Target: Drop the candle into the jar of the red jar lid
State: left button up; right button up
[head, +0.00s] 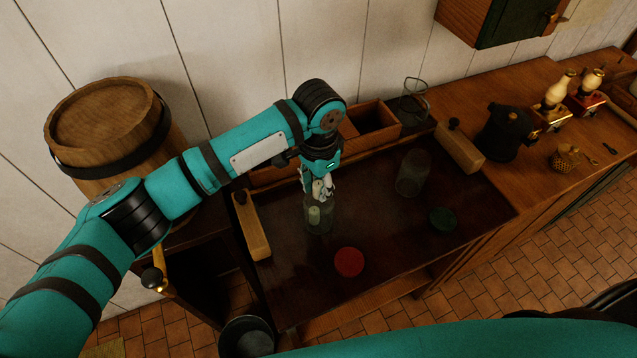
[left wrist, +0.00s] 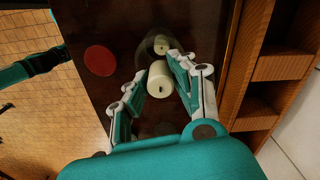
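The red jar lid (head: 349,262) lies flat on the dark tabletop (head: 390,235) and also shows in the left wrist view (left wrist: 100,60). A clear glass jar (head: 320,227) stands behind it. A pale candle (head: 314,215) shows through its glass, below my left gripper (head: 322,194), which is over the jar. In the left wrist view the gripper's fingers (left wrist: 155,68) are apart, with the cream candle (left wrist: 160,78) between them. A second pale round shape (left wrist: 160,46) shows in the glass; I cannot tell if it is a reflection. My right gripper is not seen.
Another glass jar (head: 412,174) stands to the right, with a dark green lid (head: 443,219) near it. Wooden blocks (head: 251,225) (head: 459,147) flank the tabletop. A wooden box (head: 370,128) stands behind. The front of the tabletop is mostly clear.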

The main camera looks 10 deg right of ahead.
pick_arm(q)
jog(key=o, duration=0.5)
notch_tip(320, 180, up, 12)
dwell(0.4)
dwell(0.6)
